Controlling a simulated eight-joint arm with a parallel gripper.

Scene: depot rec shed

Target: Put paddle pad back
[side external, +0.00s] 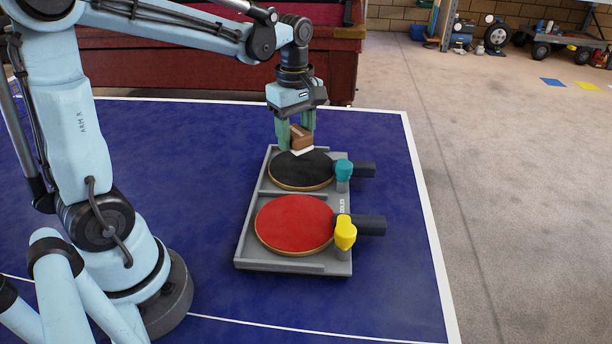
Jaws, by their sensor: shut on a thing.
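My gripper (297,134) has green fingers and points down at the far end of the grey tray (244,247). It is shut on a brown block with a white underside, which I take to be the paddle pad (301,138). The pad is over or near the far edge of the black paddle (300,171); I cannot tell whether it touches. The black paddle lies in the far compartment, its dark handle pointing right beside a teal knob (343,168). The red paddle (295,224) lies in the near compartment, its handle beside a yellow knob (345,232).
The tray rests on a blue table (400,285) with white border lines. Free table surface lies left of the tray and in front of it. A dark red cabinet (190,70) stands behind the table. A cart (555,45) and wheels stand far off on the concrete floor.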

